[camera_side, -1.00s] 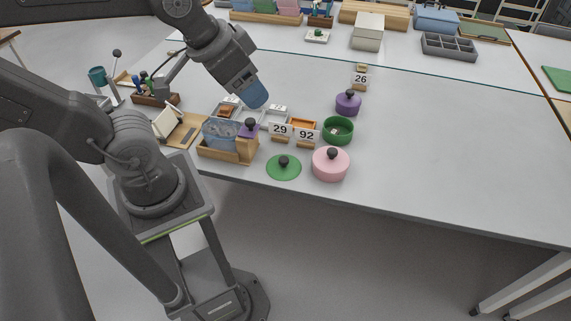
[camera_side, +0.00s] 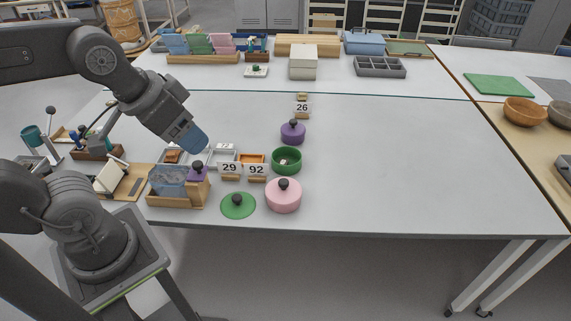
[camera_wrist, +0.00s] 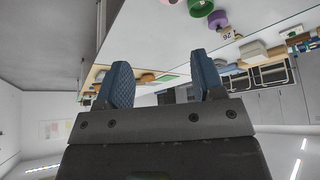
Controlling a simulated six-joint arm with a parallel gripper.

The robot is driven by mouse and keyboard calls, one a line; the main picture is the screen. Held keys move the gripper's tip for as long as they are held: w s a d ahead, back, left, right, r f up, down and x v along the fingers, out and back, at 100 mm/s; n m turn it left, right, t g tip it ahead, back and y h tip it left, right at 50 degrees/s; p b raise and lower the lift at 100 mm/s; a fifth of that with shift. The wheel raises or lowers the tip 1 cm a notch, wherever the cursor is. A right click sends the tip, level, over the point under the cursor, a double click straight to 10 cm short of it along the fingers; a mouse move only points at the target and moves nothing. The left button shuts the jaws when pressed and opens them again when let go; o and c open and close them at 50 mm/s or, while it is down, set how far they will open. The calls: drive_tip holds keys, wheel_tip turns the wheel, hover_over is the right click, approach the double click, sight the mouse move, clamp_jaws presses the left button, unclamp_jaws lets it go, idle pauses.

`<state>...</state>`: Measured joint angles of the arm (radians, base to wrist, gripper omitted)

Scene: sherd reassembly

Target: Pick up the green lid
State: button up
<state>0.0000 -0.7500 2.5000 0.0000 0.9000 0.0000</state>
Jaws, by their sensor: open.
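The green lid (camera_side: 239,207) is a flat green disc with a dark round knob. It lies on the table near its front edge in the side view, left of the pink lidded pot (camera_side: 284,196). A green open pot (camera_side: 287,160) stands behind, with something small and pale inside. My gripper (camera_side: 196,141) is up and to the left of the lid, above the table and clear of it. In the wrist view my gripper (camera_wrist: 160,85) shows two blue pads apart with nothing between them. I cannot make out the lid there.
Number cards 29 (camera_side: 229,168) and 92 (camera_side: 257,170) stand just behind the lid. A wooden box with a blue container (camera_side: 171,181) sits to its left. A purple lidded pot (camera_side: 293,133) stands farther back. The table's right side is clear.

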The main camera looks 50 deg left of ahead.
idle(0.6)
drive_tip(key=n+g, duration=0.6)
drive_tip(key=n, duration=1.2)
hover_over(237, 197)
wheel_tip(237, 197, down, 22)
drive_tip(key=r, duration=0.1)
drive_tip(key=f, duration=0.8)
drive_tip(key=shift+w+a+f, duration=0.15)
drive_tip(key=shift+w+f, duration=0.05)
drive_tip(key=shift+f, duration=0.2)
drive_tip(key=shift+s+f, duration=0.2)
drive_tip(key=shift+f, duration=2.45)
drive_tip(key=c, duration=1)
